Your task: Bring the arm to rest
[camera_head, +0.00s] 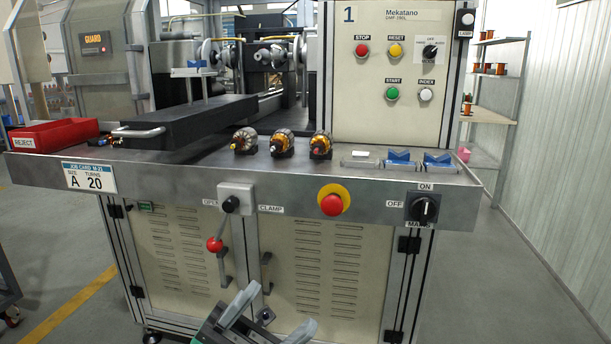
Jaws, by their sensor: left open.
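My left gripper (268,316) shows at the bottom centre, low in front of the machine's cabinet doors. Its two grey fingers are spread apart with nothing between them. It is clear of the bench top and touches nothing that I can see. My right gripper is not in view. The machine bench (330,185) stands ahead, with several copper-wound armatures (282,143) standing in a row on its top.
A red reject bin (54,135) sits at the bench's left end. A red-ball clamp lever (214,244), an emergency stop (332,204) and a main switch (424,208) stick out at the front. Blue blocks (400,157) lie at right. Open floor (500,290) lies right.

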